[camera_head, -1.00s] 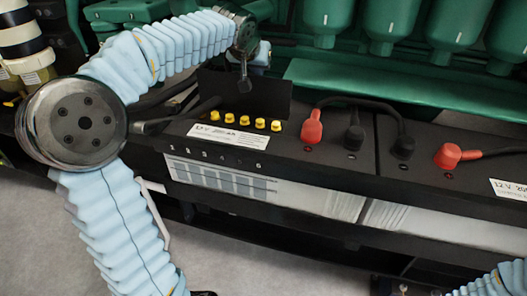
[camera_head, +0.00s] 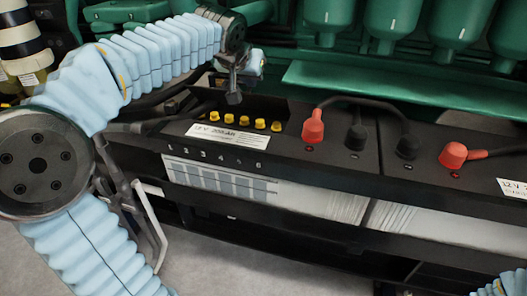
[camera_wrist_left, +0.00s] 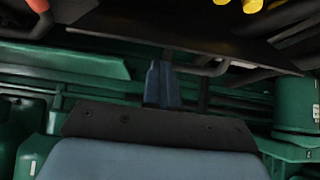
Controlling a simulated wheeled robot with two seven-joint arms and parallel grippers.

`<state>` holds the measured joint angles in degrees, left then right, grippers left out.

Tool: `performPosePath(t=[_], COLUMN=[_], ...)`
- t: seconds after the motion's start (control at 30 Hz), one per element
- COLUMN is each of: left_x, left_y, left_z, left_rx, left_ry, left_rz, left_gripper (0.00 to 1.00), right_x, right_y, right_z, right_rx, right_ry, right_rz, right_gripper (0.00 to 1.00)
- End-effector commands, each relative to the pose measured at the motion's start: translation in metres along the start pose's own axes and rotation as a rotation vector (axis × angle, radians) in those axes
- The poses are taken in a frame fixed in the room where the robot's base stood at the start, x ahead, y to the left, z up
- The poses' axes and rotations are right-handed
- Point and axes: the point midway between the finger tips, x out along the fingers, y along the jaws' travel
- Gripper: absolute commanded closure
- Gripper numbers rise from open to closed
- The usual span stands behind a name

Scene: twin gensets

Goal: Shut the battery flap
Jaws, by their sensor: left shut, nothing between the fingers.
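The battery flap (camera_head: 268,106) is a dark plate along the back of the yellow caps (camera_head: 244,121) on the left black battery (camera_head: 300,153). It is raised, and the caps in front of it show uncovered. My left gripper (camera_head: 233,97) is shut and empty, its tip pointing down at the flap's upper edge. I cannot tell whether it touches the flap. In the left wrist view the closed fingers (camera_wrist_left: 162,84) point toward dark surfaces, with yellow caps (camera_wrist_left: 251,5) at the top edge. My right gripper is not in view.
Red terminal covers (camera_head: 313,126) and black leads (camera_head: 366,103) stand right of the caps. A green engine ledge (camera_head: 370,86) runs behind the batteries. A pale striped panel (camera_head: 220,180) lies below the battery front. Grey floor (camera_head: 260,255) is open in front.

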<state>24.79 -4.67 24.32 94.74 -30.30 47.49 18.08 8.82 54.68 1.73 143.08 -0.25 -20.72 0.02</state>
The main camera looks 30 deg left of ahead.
Motion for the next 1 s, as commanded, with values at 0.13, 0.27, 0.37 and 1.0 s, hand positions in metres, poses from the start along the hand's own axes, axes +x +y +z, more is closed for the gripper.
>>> performPosePath(t=[0.13,0.27,0.37,1.0], left_x=[-0.005,-0.02,-0.031,-0.066], left_y=[-0.003,-0.003,-0.002,0.0], left_z=[0.006,0.005,0.004,0.004], left_rx=[-0.002,-0.001,0.0,0.002], left_ry=[-0.022,-0.016,-0.012,-0.006], left_rz=[-0.006,-0.005,-0.004,0.0], left_gripper=[1.0,1.0,1.0,1.0], right_x=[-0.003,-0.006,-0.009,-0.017], right_y=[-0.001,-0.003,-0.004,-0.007], right_z=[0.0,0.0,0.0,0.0], right_rx=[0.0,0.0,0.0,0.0], right_ry=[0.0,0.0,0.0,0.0], right_rz=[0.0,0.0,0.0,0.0], right_gripper=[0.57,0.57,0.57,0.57])
